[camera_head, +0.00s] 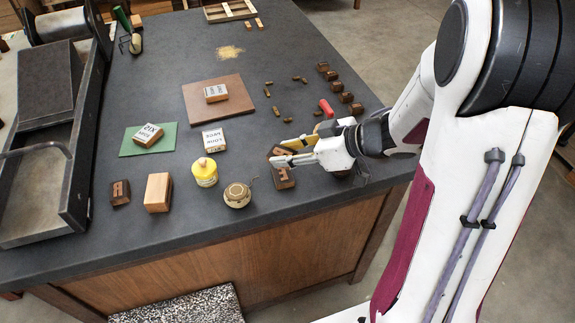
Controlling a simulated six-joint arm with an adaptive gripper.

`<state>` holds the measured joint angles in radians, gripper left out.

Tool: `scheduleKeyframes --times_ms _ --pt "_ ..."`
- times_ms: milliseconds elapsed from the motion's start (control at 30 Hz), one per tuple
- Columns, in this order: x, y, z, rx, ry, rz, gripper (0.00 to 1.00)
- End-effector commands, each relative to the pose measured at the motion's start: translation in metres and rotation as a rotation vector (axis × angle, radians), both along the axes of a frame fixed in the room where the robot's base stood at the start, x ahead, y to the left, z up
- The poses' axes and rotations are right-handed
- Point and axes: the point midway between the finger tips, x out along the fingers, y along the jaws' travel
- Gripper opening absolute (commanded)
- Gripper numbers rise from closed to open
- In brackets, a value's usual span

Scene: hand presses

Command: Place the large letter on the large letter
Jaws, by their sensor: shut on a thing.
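My gripper (280,152) reaches in from the right over the table's front right part. It is shut on a dark brown large letter block (279,151), which shows between its yellow-tipped fingers and is partly hidden by them. A second large letter block (285,179), dark brown with a pale reddish letter face, shows just below the fingers. I cannot tell whether the two blocks touch. Another dark block with a reddish letter (121,193) stands at the front left, next to a plain wooden block.
The plain wooden block (158,192), a yellow jar (205,172) and a round tin (237,194) stand along the front edge. Labelled packs lie on and near a green mat (172,141) and a brown board (236,112). Small blocks (346,97) line the right. A press (30,200) fills the left.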

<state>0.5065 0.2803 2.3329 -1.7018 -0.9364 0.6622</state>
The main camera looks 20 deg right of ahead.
Motion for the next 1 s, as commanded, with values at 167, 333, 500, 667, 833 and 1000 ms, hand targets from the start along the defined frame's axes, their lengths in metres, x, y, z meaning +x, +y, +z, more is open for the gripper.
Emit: scheduleKeyframes --times_ms 167,333,500,667,833,1000 --pt "0.0 0.0 -0.009 0.001 -0.001 0.0 0.11" --pt "0.0 0.0 -0.009 0.0 -0.001 0.001 0.11" --pt "0.0 0.0 -0.009 0.0 -0.001 0.001 0.11" --pt "0.0 0.0 -0.016 0.002 0.002 0.001 0.11" --pt "0.0 0.0 -0.03 0.002 0.002 0.001 0.11" --pt "0.0 0.0 -0.043 0.001 0.001 0.0 0.11"
